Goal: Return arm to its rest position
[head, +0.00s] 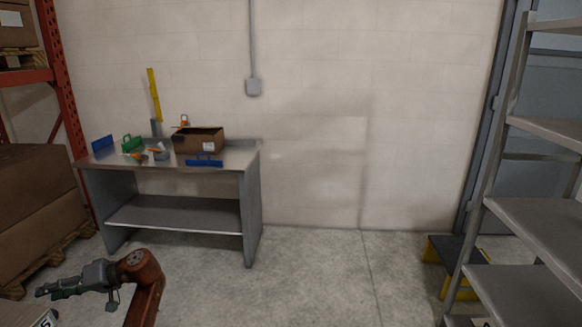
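My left gripper (46,290) shows at the lower left, at the end of my orange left arm (140,268). It points to the left above the floor, well in front of the metal workbench. The fingers are small and dark, and I cannot tell whether they are open or shut. A greenish part shows near the fingers; I cannot tell what it is. My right gripper and arm are not in view.
A metal workbench (190,217) against the wall bears an open cardboard box (193,139), blue parts and a green item. Pallet racking (62,90) with boxes stands left, grey shelving (530,222) and a yellow-black step (440,255) right. The middle floor is clear.

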